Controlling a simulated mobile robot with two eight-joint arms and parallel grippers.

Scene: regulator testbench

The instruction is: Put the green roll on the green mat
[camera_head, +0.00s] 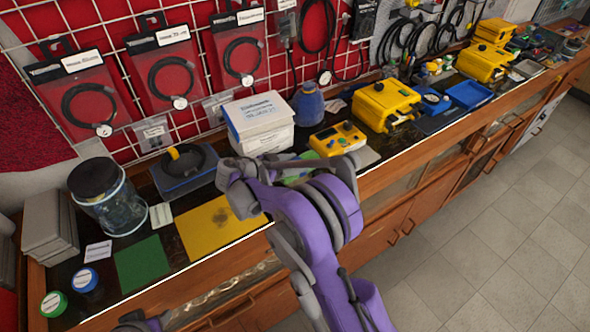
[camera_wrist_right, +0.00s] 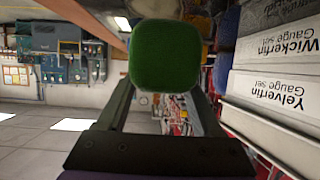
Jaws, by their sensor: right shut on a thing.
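In the right wrist view my right gripper (camera_wrist_right: 165,92) is shut on a dark green piece with a rounded-square face, which I take for the green roll (camera_wrist_right: 166,50). The green mat (camera_head: 142,263) lies flat and bare at the left of the bench in the head view. My right arm crosses the middle of the head view, with its wrist over the bench, right of the yellow mat and away from the green mat. The fingers and the held piece are not clear there.
A yellow mat (camera_head: 216,228) lies right of the green mat. A green round labelled piece (camera_head: 54,304) and a blue one (camera_head: 85,280) stand to its left. A glass jar (camera_head: 108,198) stands behind. A white box (camera_head: 258,122) and yellow devices (camera_head: 384,106) line the back.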

